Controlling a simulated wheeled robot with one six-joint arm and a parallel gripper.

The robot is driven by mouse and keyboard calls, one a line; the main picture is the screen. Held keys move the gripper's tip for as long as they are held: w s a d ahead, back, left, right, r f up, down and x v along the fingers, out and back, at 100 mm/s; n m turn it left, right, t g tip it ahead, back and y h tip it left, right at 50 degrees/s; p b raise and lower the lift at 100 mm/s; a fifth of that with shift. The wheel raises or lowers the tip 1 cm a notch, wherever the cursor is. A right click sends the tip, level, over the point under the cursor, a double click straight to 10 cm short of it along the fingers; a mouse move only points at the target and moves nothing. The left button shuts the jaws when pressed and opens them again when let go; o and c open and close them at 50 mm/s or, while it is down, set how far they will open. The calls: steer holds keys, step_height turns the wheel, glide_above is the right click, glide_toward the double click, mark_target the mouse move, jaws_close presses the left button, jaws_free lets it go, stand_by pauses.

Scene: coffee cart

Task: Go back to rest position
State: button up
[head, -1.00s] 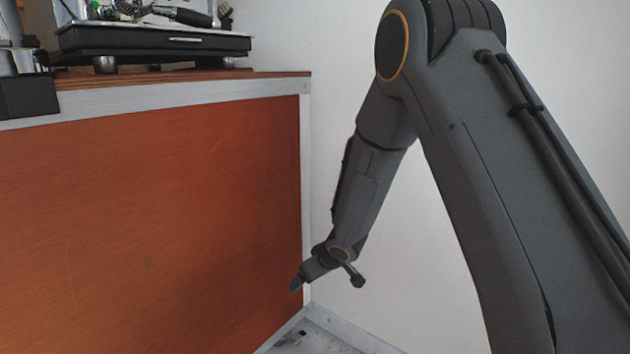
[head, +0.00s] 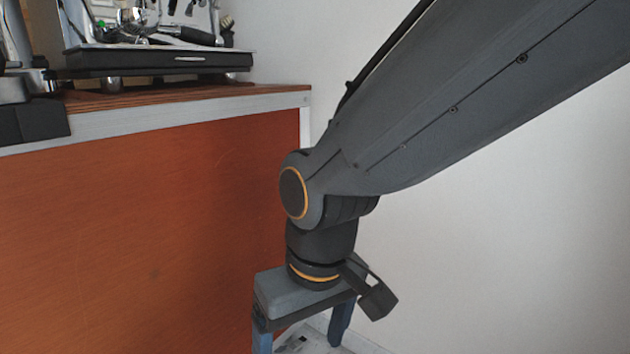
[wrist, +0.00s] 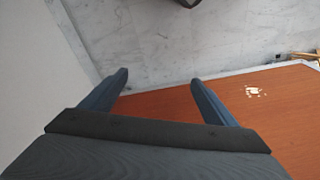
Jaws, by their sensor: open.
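My gripper (head: 302,340) hangs pointing down in front of the right end of the orange cart panel (head: 150,240) in the head view. Its fingers run down to the bottom edge of that view. In the wrist view my gripper (wrist: 160,85) shows two blue-grey fingers spread wide apart, with nothing between them. The jaws are open and empty. The orange panel also shows in the wrist view (wrist: 275,105), to the right of and behind the right finger.
The cart's wooden top (head: 150,97) carries a coffee machine (head: 160,60) and a dark grinder base (head: 35,120) at upper left. A white wall (head: 500,230) stands to the right. Pale floor (wrist: 160,40) shows beyond the fingers in the wrist view.

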steer(key=s+r+g, duration=0.1)
steer(key=s+r, duration=0.1)
steer(key=s, duration=0.5)
steer(key=d+r+m+p, duration=0.2)
steer(key=d+r+p, duration=0.5)
steer(key=p, duration=0.5)
steer(key=d+r+m+h+p, duration=0.1)
steer(key=d+r+m+p, duration=0.1)
steer(key=d+r+p, duration=0.5)
steer(key=d+r+m+p, duration=0.2)
steer(key=d+r+p, duration=0.5)
steer(key=r+p, duration=0.7)
steer(key=p, duration=0.5)
steer(key=shift+w, duration=0.4)
